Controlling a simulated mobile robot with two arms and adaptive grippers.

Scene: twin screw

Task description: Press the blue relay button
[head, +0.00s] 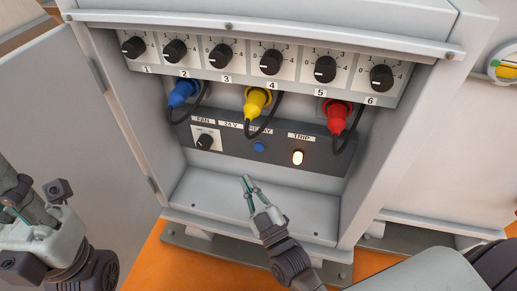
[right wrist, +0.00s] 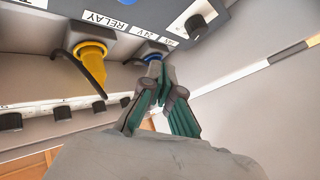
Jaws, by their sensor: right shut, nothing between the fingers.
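The blue relay button (head: 259,146) sits on the dark lower panel under the RELAY label, between the 24 V label and the lit TRIP lamp. In the right wrist view it shows as a blue piece (right wrist: 127,2) at the top edge, partly cut off. My right gripper (head: 246,182) is shut and empty, inside the cabinet. In the head view its fingertips show below and slightly left of the button, apart from it. In the right wrist view, the fingertips (right wrist: 159,68) overlap the blue plug behind them. My left gripper is partly visible at lower left, its fingers unclear.
Blue (head: 182,92), yellow (head: 256,100) and red (head: 337,112) plugs with black cables hang above the panel. The FAN knob (head: 205,141) is left of the button, the TRIP lamp (head: 298,157) right. The cabinet door (head: 75,120) stands open; the cabinet floor (head: 300,212) is bare.

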